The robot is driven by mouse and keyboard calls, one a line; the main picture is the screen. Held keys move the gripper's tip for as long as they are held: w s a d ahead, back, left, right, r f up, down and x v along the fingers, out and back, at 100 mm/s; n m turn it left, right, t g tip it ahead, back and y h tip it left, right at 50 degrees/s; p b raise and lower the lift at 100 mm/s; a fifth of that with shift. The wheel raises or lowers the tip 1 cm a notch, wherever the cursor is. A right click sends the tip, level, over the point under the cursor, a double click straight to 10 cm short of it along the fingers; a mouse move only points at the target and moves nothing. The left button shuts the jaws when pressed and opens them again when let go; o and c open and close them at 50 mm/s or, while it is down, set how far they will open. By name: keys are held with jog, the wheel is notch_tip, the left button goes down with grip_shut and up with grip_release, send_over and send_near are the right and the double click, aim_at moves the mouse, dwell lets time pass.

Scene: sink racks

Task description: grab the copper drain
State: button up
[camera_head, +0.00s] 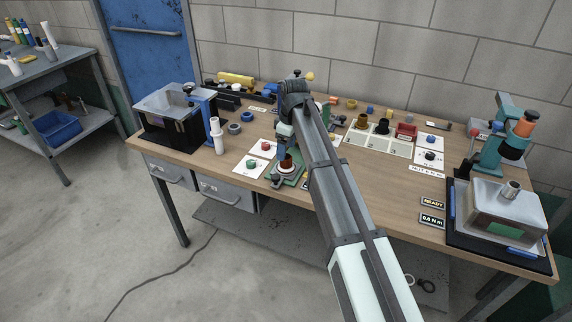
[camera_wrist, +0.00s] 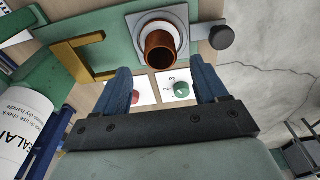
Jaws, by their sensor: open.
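A copper-coloured hollow cylinder (camera_wrist: 160,48), which looks like the copper drain, stands in a light square plate on a green fixture (camera_wrist: 105,35). It also shows in the head view (camera_head: 286,164), partly hidden by my arm. My gripper (camera_wrist: 160,68) is open, with its two blue fingers apart and nothing between them touching the cylinder. In the wrist view the cylinder lies just beyond the fingertips, roughly centred between them. In the head view my gripper (camera_head: 282,152) points down right by the fixture. Another brownish-copper piece (camera_head: 362,121) sits in a pale compartment tray (camera_head: 376,142).
A brass-coloured bracket (camera_wrist: 85,58) and a dark knob (camera_wrist: 221,38) flank the plate. Cards with a red button (camera_head: 266,146) and a green one (camera_head: 251,163) lie nearby. A white bottle (camera_head: 218,138) stands to the left.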

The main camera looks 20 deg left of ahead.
aim_at(286, 162)
notch_tip(286, 162, down, 5)
jog(key=shift+s, duration=0.1)
dwell(0.3)
jog(key=c, duration=1.2)
